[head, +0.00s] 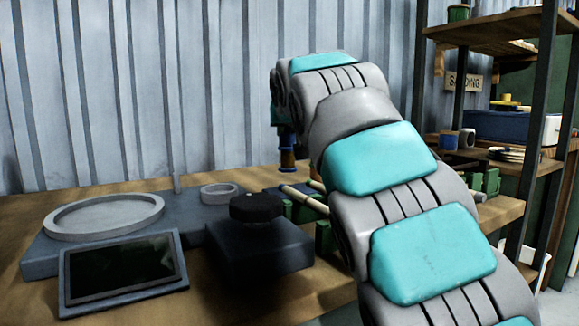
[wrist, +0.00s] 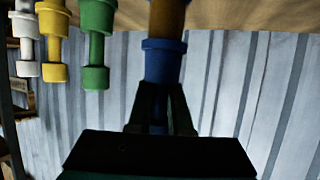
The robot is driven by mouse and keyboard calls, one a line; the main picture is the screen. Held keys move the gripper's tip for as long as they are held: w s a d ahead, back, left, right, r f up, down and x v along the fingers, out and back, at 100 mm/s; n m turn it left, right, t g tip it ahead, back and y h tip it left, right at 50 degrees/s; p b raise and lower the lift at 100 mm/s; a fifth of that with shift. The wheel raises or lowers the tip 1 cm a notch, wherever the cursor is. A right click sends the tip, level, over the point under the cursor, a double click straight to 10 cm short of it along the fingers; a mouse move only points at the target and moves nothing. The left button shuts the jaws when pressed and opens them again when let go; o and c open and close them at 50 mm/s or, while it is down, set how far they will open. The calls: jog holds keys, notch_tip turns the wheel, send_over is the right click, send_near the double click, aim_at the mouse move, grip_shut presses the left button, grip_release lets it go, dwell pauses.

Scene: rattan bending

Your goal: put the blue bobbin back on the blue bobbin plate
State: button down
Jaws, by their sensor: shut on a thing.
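The blue bobbin (head: 287,138) hangs below the end of my arm in the head view, with a brown band around its middle and a blue flange at its lower end. In the wrist view, my gripper (wrist: 161,95) is shut on the blue bobbin (wrist: 163,62), between the two dark fingers. The bobbin's brown part runs out of the top of that picture. The bobbin appears upright in front of the grey wall near the table's back; I cannot tell whether it touches anything. My arm hides most of my gripper in the head view. I cannot make out the blue bobbin plate.
White (wrist: 25,45), yellow (wrist: 52,40) and green (wrist: 96,45) bobbins show in the wrist view. The wooden table (head: 225,308) carries a grey ring (head: 100,216), a dark screen (head: 122,268), a black-knobbed block (head: 258,245) and green clamps (head: 325,238). Shelves (head: 500,30) stand right.

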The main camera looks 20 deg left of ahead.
aim_at(288, 145)
jog(key=shift+f+b, duration=1.6)
jog(key=shift+f, duration=0.55)
jog(key=shift+f, duration=0.15)
jog(key=c, duration=0.8)
grip_release()
jog(key=shift+c, duration=0.2)
jog(key=shift+s+r, duration=0.15)
jog(key=shift+r, duration=0.05)
jog(key=shift+s+d+r, duration=0.2)
jog(key=shift+s, duration=0.05)
jog(key=p+v, duration=0.1)
jog(key=v, duration=1)
